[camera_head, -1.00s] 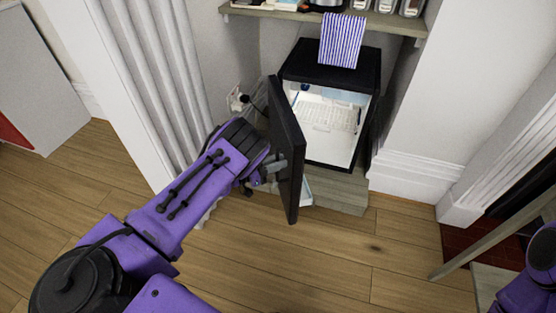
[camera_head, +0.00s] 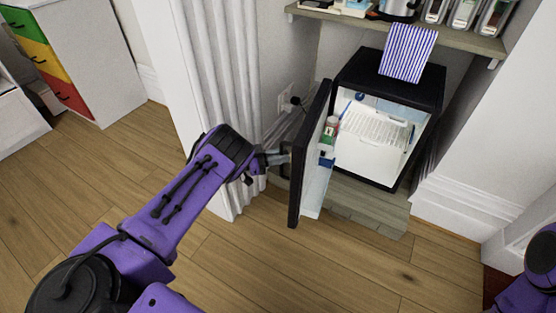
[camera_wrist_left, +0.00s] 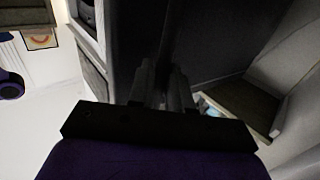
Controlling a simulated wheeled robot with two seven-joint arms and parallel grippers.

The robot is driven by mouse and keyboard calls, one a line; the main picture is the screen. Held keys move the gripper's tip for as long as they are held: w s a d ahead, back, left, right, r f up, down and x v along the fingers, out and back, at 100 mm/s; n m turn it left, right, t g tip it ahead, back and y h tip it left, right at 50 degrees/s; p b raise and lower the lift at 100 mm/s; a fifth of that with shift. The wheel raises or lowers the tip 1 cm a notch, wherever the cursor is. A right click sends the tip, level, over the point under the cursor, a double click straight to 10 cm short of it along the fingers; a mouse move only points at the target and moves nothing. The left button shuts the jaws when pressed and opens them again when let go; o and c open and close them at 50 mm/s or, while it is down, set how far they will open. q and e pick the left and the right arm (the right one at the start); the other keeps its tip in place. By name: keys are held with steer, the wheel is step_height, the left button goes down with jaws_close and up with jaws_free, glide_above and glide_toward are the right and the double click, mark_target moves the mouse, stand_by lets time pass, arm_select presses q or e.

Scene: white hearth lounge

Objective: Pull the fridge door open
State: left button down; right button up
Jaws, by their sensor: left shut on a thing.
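The small black fridge (camera_head: 365,72) stands open against the wall, its lit white inside (camera_head: 372,150) and wire shelf showing. Its black door (camera_head: 310,155) is swung out to the left, seen nearly edge-on, with bottles in its inner racks (camera_head: 327,145). My left gripper (camera_head: 283,158) is at the door's outer face, shut on the door's handle, which is mostly hidden. In the left wrist view, the gripper's fingers (camera_wrist_left: 163,88) reach against the dark door surface. My right gripper is out of view; only part of my right arm shows at the lower right.
A striped cloth (camera_head: 407,53) hangs over the fridge from the shelf (camera_head: 440,35) above. A white fluted column (camera_head: 225,100) and a wall socket are left of the door. A drawer cabinet (camera_head: 98,60) stands far left. The wooden floor in front is clear.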

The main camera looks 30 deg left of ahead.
arm_select(q)
steer(key=shift+w+a+r, duration=0.15)
steer(key=shift+w+r, duration=0.1)
steer(key=shift+r, duration=0.15)
steer(key=c, duration=1.3)
jaws_free()
steer(key=shift+o, duration=0.4)
steer(key=shift+w+f, duration=0.15)
steer(key=shift+f, duration=0.1)
steer(key=p+v, duration=0.2)
steer(key=v, duration=0.8)
steer(key=shift+a, duration=0.15)
